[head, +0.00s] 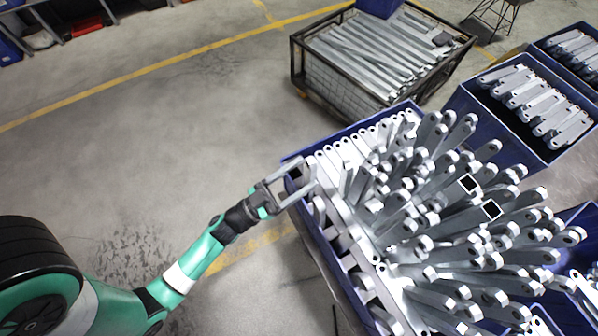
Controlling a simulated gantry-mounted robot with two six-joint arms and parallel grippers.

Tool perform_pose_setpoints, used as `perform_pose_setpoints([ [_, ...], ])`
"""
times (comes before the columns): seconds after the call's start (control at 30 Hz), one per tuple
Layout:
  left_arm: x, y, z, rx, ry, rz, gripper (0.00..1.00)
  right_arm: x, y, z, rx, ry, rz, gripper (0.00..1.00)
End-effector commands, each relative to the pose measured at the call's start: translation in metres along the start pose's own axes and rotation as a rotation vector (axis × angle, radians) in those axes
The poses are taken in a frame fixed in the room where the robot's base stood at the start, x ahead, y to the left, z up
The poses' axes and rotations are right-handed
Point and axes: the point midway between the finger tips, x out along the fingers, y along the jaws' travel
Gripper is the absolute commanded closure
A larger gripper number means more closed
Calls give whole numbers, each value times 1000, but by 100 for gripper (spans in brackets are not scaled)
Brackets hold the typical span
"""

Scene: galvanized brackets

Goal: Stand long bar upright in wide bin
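The wide blue bin (327,262) stands at the right and is packed with galvanized bars. Many long bars (470,215) stand upright or lean in it, their rounded, holed ends facing up. Shorter pieces line its left and back sides. My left gripper (305,178) is at the bin's back left corner, its two fingers spread apart over the rim. Pale metal shows close to the fingertips, but I see no bar clamped between them. The fingertips partly hide that corner. My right gripper is not in view.
A dark-framed crate (297,70) of flat-lying bars stands behind the bin. Another blue bin (545,152) with bars stands at the right, and a further one (590,80) behind it. The concrete floor (130,140) at the left is clear.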

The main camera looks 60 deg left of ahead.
Motion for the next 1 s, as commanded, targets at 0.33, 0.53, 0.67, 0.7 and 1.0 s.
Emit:
perform_pose_setpoints([
  [0.33, -1, 0, 2, 0, -5, -1, 26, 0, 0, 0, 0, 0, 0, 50],
  [0.53, -6, -1, 1, 0, -4, -2, 26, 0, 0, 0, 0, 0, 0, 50],
  [0.67, -26, -2, 1, -1, -6, -7, 26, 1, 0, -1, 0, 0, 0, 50],
  [0.7, -35, -2, 1, -1, -7, -8, 26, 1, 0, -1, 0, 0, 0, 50],
  [1.0, -97, -3, 0, 4, -1, -11, 26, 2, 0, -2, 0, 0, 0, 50],
])
